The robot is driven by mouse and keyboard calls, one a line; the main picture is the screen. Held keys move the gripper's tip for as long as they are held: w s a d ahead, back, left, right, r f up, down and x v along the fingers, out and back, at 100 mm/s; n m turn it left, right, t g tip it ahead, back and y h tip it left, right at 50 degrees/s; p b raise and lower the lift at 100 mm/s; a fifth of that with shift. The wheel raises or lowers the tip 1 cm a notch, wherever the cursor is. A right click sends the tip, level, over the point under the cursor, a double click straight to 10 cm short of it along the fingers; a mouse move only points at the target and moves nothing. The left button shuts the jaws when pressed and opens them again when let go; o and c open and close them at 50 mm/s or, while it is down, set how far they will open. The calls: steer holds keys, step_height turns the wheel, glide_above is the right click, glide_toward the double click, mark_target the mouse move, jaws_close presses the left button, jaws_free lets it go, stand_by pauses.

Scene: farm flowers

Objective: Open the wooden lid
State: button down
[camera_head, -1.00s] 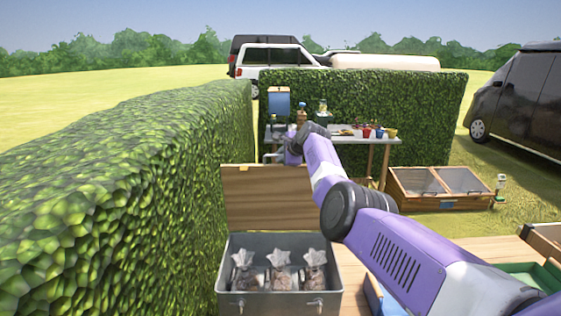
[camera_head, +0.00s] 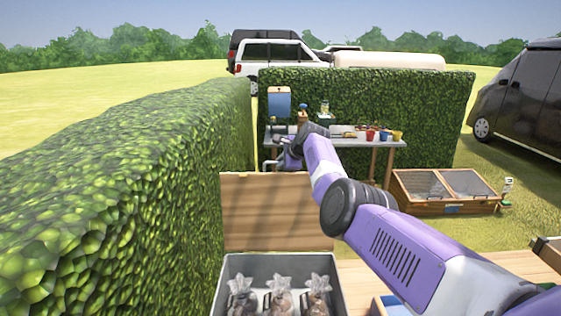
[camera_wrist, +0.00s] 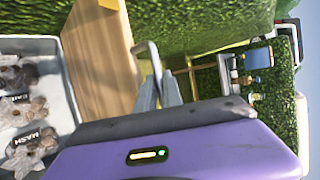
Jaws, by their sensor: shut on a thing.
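The wooden lid (camera_head: 262,212) stands raised, roughly upright, at the back edge of a grey metal box (camera_head: 225,285). In the wrist view the lid (camera_wrist: 98,60) fills the left middle, beside the box (camera_wrist: 62,95). A bent grey metal handle (camera_wrist: 153,58) shows at the lid's edge. My gripper (camera_wrist: 160,88) is shut on this handle; the fingers partly hide where they meet it.
Bagged brown items (camera_head: 280,298) sit in the box. A tall hedge (camera_head: 130,200) runs close along the left. Behind stand a table (camera_head: 350,142) with pots and a wooden cold frame (camera_head: 445,190). A wooden surface (camera_head: 365,272) lies right of the box.

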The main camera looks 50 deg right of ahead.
steer(key=shift+f, duration=0.1)
steer(key=c, duration=1.5)
jaws_free()
steer(key=shift+s, duration=0.1)
steer(key=b+v, duration=0.1)
steer(key=v, duration=0.6)
steer(key=shift+s+r, duration=0.2)
steer(key=shift+r, duration=0.1)
steer(key=shift+a, duration=0.1)
